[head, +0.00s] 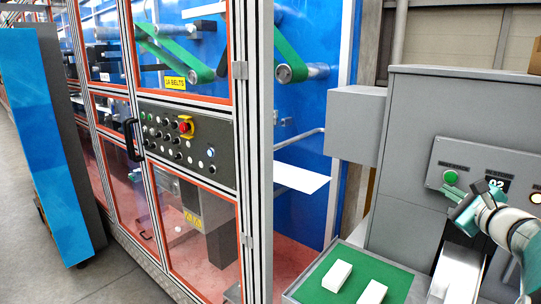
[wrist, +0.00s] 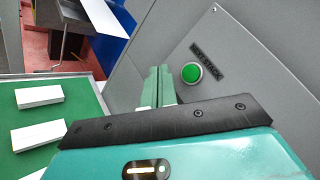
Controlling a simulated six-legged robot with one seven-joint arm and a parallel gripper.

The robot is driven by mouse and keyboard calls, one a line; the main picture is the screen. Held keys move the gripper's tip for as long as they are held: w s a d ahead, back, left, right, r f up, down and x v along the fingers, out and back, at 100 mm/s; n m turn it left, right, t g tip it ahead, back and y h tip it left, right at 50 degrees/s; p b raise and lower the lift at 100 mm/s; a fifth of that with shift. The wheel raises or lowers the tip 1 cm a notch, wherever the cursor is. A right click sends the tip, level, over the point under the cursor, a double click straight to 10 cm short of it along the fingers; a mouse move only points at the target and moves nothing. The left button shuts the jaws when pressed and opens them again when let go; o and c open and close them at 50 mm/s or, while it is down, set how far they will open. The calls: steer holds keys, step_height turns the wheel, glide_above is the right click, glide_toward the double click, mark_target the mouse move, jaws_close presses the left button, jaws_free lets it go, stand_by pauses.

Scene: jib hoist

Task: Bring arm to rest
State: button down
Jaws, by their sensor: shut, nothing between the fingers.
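My gripper (head: 446,189) is in front of the grey machine's sloped panel, just below the green button (head: 450,177). In the wrist view my gripper's fingers (wrist: 158,86) are together with nothing between them. The green button (wrist: 191,73) shows to the right of the fingertips, beside a dark label ending in "STACK". I cannot tell whether the fingers touch the panel. My arm reaches in from the right edge of the head view.
A green-topped tray (head: 330,266) with white blocks (head: 337,276) lies below and left of my arm. The grey machine (head: 416,150) stands close behind it. A glazed cabinet with a control panel (head: 187,143) fills the middle. Open floor (head: 25,215) is at far left.

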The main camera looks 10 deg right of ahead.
steer(key=a+f+n+g+y, duration=0.3)
steer(key=a+n, duration=0.3)
steer(key=a, duration=0.7)
steer(key=a+f+n+g+y, duration=0.3)
steer(key=a+n, duration=0.3)
steer(key=a, duration=0.8)
steer(key=s+a+f+n+g+h, duration=0.2)
steer(key=s+a+f+n, duration=0.1)
steer(key=s+a+n, duration=0.3)
steer(key=s+a+f+n+g+h, duration=0.2)
steer(key=s+a+n, duration=0.4)
steer(key=s+n, duration=0.3)
step_height(320, 180, down, 3)
steer(key=shift+s+r+g, duration=0.2)
steer(key=shift+s+g, duration=0.55)
steer(key=shift+g, duration=0.05)
